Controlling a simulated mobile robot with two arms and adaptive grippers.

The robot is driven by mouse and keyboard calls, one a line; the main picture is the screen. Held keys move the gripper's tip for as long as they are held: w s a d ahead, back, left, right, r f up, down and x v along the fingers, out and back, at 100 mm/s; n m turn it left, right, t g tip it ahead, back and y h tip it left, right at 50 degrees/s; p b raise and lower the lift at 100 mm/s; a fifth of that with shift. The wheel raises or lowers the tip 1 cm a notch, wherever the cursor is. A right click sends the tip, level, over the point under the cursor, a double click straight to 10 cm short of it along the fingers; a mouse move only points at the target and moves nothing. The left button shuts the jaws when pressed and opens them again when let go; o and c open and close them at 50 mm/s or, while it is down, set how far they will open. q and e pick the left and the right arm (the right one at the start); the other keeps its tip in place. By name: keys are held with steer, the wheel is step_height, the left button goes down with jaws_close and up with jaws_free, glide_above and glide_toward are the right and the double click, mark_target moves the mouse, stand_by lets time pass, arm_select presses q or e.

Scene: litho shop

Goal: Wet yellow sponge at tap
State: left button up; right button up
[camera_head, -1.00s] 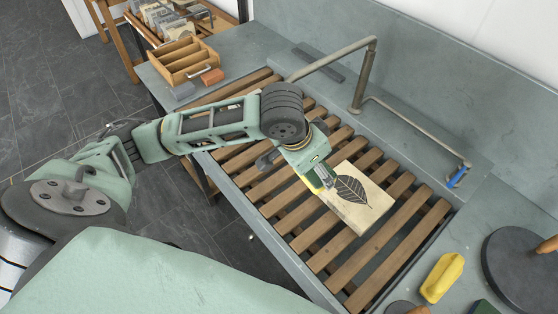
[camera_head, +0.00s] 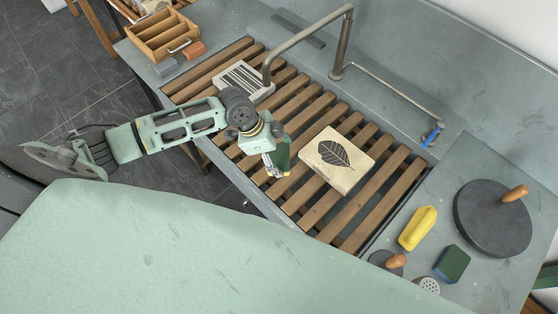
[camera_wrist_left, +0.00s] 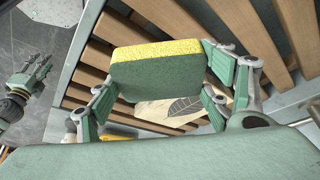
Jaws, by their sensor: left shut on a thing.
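My left gripper (camera_head: 276,165) is shut on the yellow sponge, holding it above the slatted rack, left of the leaf block. In the left wrist view the yellow sponge (camera_wrist_left: 155,80) has a yellow face and a green side, and sits between the two fingers (camera_wrist_left: 160,85). In the head view the sponge (camera_head: 284,157) is partly hidden by the gripper. The tap (camera_head: 312,38) is a bent metal pipe; its spout end hangs over the rack's far left part, apart from the sponge. A blue lever (camera_head: 432,136) is at the pipe's right end. My right gripper (camera_wrist_left: 38,72) shows small in the left wrist view.
A leaf-patterned block (camera_head: 338,160) and a striped block (camera_head: 243,82) lie on the slatted rack (camera_head: 372,205). A yellow object (camera_head: 418,228), a green pad (camera_head: 452,263) and a round dark disc (camera_head: 490,225) are on the right counter. A wooden box (camera_head: 163,36) stands at upper left.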

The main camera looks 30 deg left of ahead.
arm_select(q)
steer(key=w+a+b, duration=0.1)
steer(key=w+a+f+b, duration=0.1)
steer(key=w+a+b, duration=0.1)
steer(key=shift+w+f, duration=0.1)
steer(key=shift+f, duration=0.05)
steer(key=shift+w+a+f+b, duration=0.25)
steer(key=shift+w+a+b, duration=0.95)
steer(key=shift+w+b, duration=0.1)
steer(key=shift+w+a+f+b, duration=0.25)
steer(key=shift+w+a+b, duration=0.9)
steer(key=shift+w+b, duration=0.15)
steer(key=shift+a, duration=0.1)
arm_select(e)
step_height(320, 180, down, 9)
steer(key=d, duration=0.1)
steer(key=shift+s, duration=0.25)
steer(key=shift+r, duration=0.15)
steer(key=shift+a, duration=0.1)
steer(key=shift+c, duration=0.4)
